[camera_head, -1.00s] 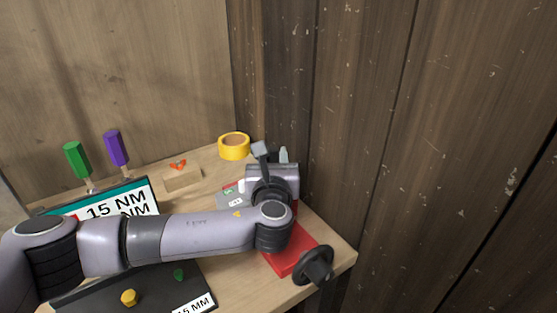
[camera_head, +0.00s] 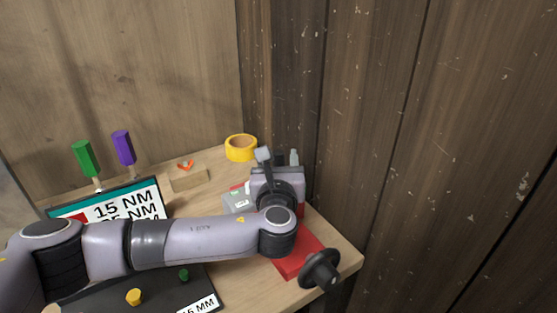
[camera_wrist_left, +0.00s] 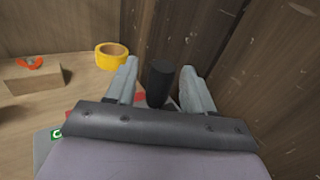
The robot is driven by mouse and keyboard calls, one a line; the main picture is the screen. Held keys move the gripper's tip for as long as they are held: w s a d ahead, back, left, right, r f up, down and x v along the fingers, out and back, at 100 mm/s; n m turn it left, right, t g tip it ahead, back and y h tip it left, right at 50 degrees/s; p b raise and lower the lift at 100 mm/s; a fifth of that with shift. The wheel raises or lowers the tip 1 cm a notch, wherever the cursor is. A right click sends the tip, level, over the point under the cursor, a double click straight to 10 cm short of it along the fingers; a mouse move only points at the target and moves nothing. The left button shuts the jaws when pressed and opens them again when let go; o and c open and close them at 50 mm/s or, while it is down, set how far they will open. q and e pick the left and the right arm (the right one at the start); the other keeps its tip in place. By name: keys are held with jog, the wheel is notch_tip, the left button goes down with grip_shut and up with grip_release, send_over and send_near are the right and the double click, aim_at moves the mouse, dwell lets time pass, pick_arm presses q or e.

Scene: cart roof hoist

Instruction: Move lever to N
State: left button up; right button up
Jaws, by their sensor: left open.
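The lever shows as a black upright handle (camera_wrist_left: 160,82) in the left wrist view, between the two grey fingers of my left gripper (camera_wrist_left: 158,72). The fingers are apart, with a visible gap on each side of the handle. In the head view my left gripper (camera_head: 279,157) is at the back right of the bench, over a red and grey base (camera_head: 296,260), with the dark handle top (camera_head: 279,160) just visible between the fingers. My wrist hides the lever's foot and most of the position markings. A green label (camera_wrist_left: 57,133) shows at the lower left. My right gripper is out of view.
A yellow tape roll (camera_head: 241,148) and a wooden block with an orange piece (camera_head: 188,179) stand left of the gripper. A black knob (camera_head: 320,269) sits at the base's front. A plank wall (camera_head: 400,150) is close on the right. A "15 NM" sign (camera_head: 118,208) lies left.

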aim_at(278, 164)
pick_arm(q)
jog(key=shift+s+b, duration=0.4)
jog(key=shift+s, duration=3.15)
jog(key=shift+c, duration=0.3)
